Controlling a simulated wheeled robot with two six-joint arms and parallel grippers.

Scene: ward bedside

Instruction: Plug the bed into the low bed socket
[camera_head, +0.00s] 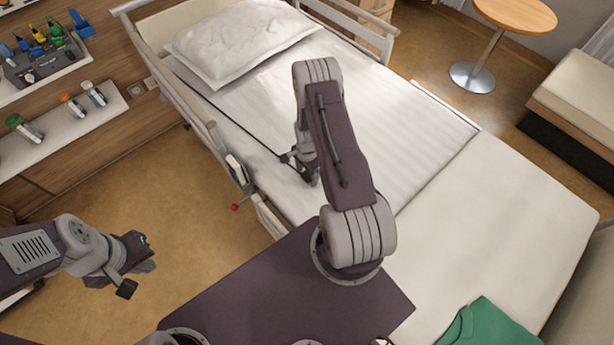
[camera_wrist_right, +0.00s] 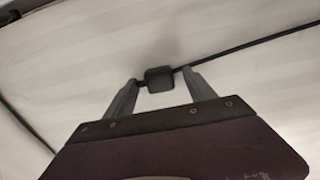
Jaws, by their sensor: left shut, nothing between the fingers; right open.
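A dark cable (camera_head: 240,123) runs along the near side of the bed (camera_head: 420,130). In the right wrist view a small black block on the cable (camera_wrist_right: 159,79), which looks like the plug, lies at the pale bed sheet. My right gripper (camera_head: 290,158) is open, its two fingertips (camera_wrist_right: 160,78) on either side of the block with gaps showing. Whether they touch the cable I cannot tell. My left gripper (camera_head: 142,265) is shut and empty over the floor. Small wall sockets (camera_head: 150,83) show beside the bed's head; which one is the low bed socket I cannot tell.
A bed rail (camera_head: 195,120) with a hand control (camera_head: 238,170) and a red knob (camera_head: 235,207) borders the bed. Wall shelves (camera_head: 75,125) hold several coloured devices. Green cloth (camera_head: 490,325) lies on the bed. The floor (camera_head: 130,200) between shelves and bed is clear.

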